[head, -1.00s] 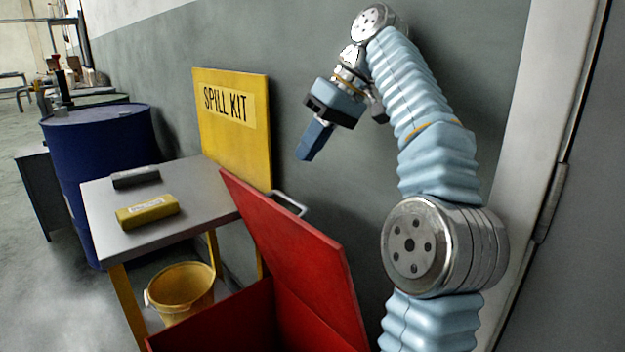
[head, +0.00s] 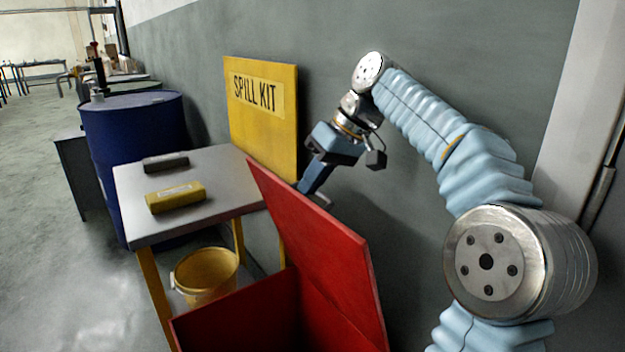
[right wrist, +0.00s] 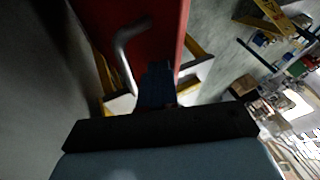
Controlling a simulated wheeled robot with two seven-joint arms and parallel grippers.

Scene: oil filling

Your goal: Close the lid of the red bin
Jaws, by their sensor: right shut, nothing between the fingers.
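The red bin (head: 245,318) stands at the bottom of the head view with its lid (head: 325,245) raised and leaning back toward the wall. A metal handle sits on the lid's back face; it shows in the right wrist view (right wrist: 124,58) and is mostly hidden behind the lid in the head view. My right gripper (head: 308,186) is shut and empty, behind the lid near its upper edge and close to the handle. In the right wrist view its fingers (right wrist: 156,85) overlap the red lid beside the handle; I cannot tell whether they touch. My left gripper is not in view.
A grey-topped table (head: 225,195) left of the bin holds a yellow pack (head: 175,198) and a dark block (head: 165,162). The yellow spill kit board (head: 265,130) stands behind it. A yellow bucket (head: 205,275) sits below, and a blue drum (head: 130,140) stands farther left.

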